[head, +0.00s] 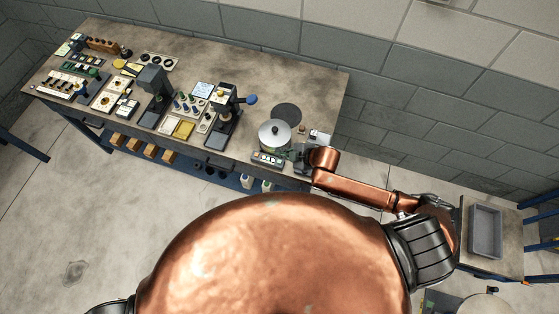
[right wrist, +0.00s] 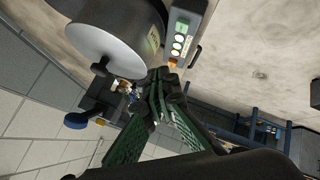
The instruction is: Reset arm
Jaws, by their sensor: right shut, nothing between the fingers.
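My right arm reaches from my shoulder across to the right end of the workbench (head: 320,85). My right gripper (head: 297,155) is small in the head view, at the bench's front edge beside a silver lidded pot (head: 274,136). In the right wrist view the green-padded fingers (right wrist: 163,76) come together at their tips and hold nothing. The tips are close to a control box (right wrist: 182,42) with green and white buttons, which also shows in the head view (head: 268,159). I cannot tell whether they touch it. My left gripper is out of view.
The pot also fills the upper left of the right wrist view (right wrist: 115,28). A dark round disc (head: 287,115) lies behind it. Several devices and trays crowd the bench's left and middle. A grey tray (head: 486,230) lies on a side table at right. A block wall stands behind.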

